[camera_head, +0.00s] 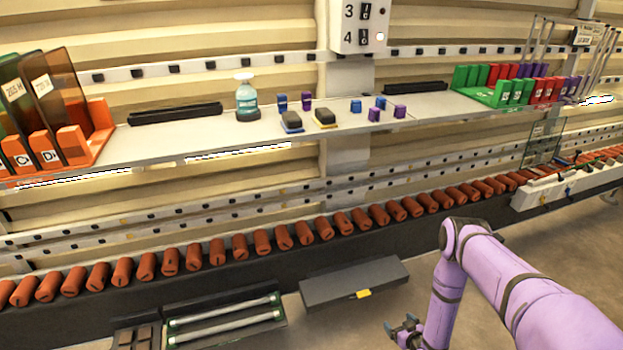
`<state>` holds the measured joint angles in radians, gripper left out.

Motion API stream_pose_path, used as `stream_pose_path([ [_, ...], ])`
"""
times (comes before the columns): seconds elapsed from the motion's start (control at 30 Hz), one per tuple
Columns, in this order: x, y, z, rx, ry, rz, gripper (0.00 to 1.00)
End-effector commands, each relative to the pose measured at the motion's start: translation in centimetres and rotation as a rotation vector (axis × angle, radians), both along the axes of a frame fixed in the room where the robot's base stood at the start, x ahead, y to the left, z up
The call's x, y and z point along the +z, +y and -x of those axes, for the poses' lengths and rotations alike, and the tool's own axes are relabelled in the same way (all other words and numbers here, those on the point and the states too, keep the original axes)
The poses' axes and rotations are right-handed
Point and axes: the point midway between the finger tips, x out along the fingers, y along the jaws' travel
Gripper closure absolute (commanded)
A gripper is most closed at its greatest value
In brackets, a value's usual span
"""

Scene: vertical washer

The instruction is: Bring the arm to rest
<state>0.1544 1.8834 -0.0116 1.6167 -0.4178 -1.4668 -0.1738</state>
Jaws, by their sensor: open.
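My purple arm (503,277) comes in from the lower right of the head view and bends at a high elbow, with its forearm hanging down. My gripper (391,328) is low, near the bottom edge of the picture. Its bluish fingertips are apart and nothing shows between them. It is in front of the dark grey flat case (345,284) with a yellow latch, a little to the right of it, and appears apart from it. The lower part of the wrist is partly cut off by the picture edge.
A long row of red-brown cylinders (237,247) runs along a dark ledge behind the arm. Above it a shelf (220,136) holds a spray bottle (246,98), small blocks and coloured holders (505,92). A tray with tubes (222,318) lies at lower left. Bare floor (560,240) shows at right.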

Motion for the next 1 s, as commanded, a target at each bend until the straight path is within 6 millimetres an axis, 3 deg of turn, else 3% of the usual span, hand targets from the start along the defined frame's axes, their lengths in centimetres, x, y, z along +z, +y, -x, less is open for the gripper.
stream_pose_path([
  [0.17,2.7,-0.5,-3.4,0.000,0.014,0.023,0.11],
  [0.37,7.9,-1.4,-8.7,-0.008,0.044,0.063,0.11],
  [0.7,19.9,-2.7,-16.5,-0.037,0.115,0.132,0.11],
  [1.0,31.5,-3.4,-20.0,-0.077,0.178,0.178,0.11],
])
